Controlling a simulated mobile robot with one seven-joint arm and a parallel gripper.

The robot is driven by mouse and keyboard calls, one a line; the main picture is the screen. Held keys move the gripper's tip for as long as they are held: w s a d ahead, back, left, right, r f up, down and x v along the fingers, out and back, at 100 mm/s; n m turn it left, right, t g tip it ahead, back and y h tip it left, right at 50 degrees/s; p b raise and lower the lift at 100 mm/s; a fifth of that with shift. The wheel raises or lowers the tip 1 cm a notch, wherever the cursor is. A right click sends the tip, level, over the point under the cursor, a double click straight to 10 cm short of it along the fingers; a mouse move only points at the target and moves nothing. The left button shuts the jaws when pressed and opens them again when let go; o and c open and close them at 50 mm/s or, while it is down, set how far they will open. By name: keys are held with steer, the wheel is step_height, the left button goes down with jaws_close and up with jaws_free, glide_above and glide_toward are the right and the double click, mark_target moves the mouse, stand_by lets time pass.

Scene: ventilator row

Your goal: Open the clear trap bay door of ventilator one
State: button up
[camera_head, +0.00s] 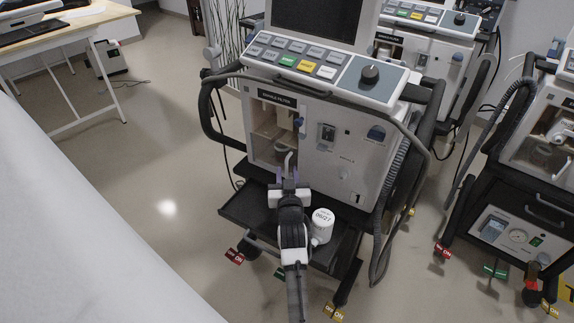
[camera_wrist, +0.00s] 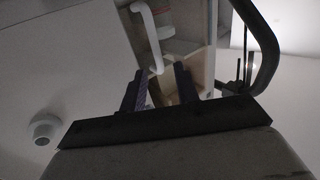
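Ventilator one (camera_head: 345,190) stands in the middle of the head view, marked "1". Its trap bay (camera_head: 268,135), under a dark label strip, is at the left of its front, and its inside shows. The clear door's pane is hard to make out, so I cannot tell its position. A pale curved handle (camera_head: 289,160) stands at the bay's lower right; it also shows in the wrist view (camera_wrist: 149,38). My gripper (camera_head: 289,176) is just below the handle. In the wrist view its fingers (camera_wrist: 160,82) are apart, the handle's end showing between or just beyond them; contact is unclear.
A black shelf (camera_head: 240,211) juts out below the bay, with a white labelled jar (camera_head: 322,226) right beside my arm. A dark side rail (camera_head: 208,112) and hoses flank the ventilator. Other ventilators (camera_head: 535,150) stand to the right. Open floor (camera_head: 150,170) lies left.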

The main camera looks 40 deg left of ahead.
mark_target(286, 164)
steer(key=shift+x, duration=1.7)
jaws_close()
